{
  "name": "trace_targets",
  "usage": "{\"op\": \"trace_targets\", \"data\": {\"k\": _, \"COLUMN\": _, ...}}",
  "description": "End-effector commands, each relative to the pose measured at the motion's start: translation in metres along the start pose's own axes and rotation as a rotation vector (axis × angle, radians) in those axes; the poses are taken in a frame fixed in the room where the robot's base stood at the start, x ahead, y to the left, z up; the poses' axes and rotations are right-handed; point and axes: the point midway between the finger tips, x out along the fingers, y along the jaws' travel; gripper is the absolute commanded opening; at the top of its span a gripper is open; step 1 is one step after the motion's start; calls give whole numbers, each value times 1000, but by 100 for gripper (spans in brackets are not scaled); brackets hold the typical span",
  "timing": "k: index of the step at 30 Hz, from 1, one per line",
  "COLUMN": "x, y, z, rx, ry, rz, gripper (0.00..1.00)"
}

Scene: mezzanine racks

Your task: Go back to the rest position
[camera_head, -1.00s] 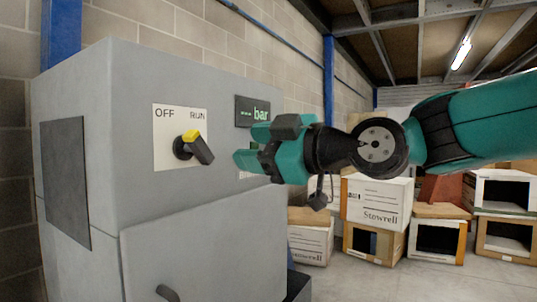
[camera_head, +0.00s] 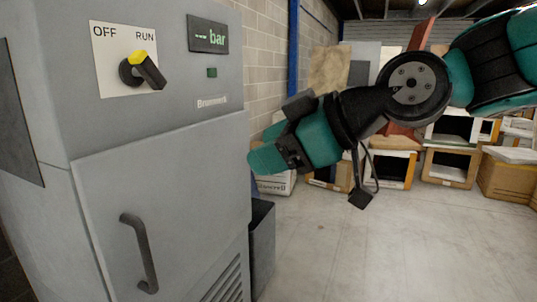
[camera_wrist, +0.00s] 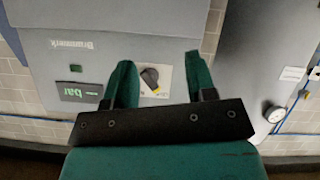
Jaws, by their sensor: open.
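My gripper (camera_head: 268,146) is teal with dark parts. In the head view it hangs to the right of the grey cabinet (camera_head: 150,150), its fingertips close to the cabinet's right side in the picture. In the wrist view my gripper (camera_wrist: 160,75) shows two teal fingers spread apart with nothing held between them. The rotary switch (camera_head: 142,71), black with a yellow mark, sits on a white OFF/RUN plate (camera_head: 104,78). The switch (camera_wrist: 150,77) shows beyond the gap between the fingers in the wrist view.
The cabinet has a dark display (camera_head: 207,35) reading "bar", a small green button (camera_head: 212,72) and a door handle (camera_head: 139,253). Several boxes (camera_head: 450,166) stand at the back right. The concrete floor (camera_head: 400,245) before them is clear. A round gauge (camera_wrist: 275,114) shows in the wrist view.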

Motion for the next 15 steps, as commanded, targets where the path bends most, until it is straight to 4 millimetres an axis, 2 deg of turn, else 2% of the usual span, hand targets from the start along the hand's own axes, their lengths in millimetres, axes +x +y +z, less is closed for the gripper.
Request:
{"op": "trace_targets", "data": {"k": 1, "x": -13, "y": -16, "z": 31, "rx": 111, "ry": -108, "rz": -23, "gripper": 51}}
{"op": "trace_targets", "data": {"k": 3, "x": -30, "y": -39, "z": 70, "rx": 265, "ry": -252, "rz": -47, "gripper": 51}}
{"op": "trace_targets", "data": {"k": 6, "x": -54, "y": -69, "z": 115, "rx": 449, "ry": -426, "rz": -63, "gripper": 51}}
{"op": "trace_targets", "data": {"k": 9, "x": -77, "y": -97, "z": 150, "rx": 607, "ry": -577, "rz": -64, "gripper": 51}}
{"op": "trace_targets", "data": {"k": 13, "x": -108, "y": -133, "z": 188, "rx": 793, "ry": -757, "rz": -50, "gripper": 51}}
{"op": "trace_targets", "data": {"k": 14, "x": -115, "y": -142, "z": 196, "rx": 833, "ry": -798, "rz": -44, "gripper": 51}}
{"op": "trace_targets", "data": {"k": 15, "x": -124, "y": -140, "z": 184, "rx": 849, "ry": -812, "rz": -42, "gripper": 51}}
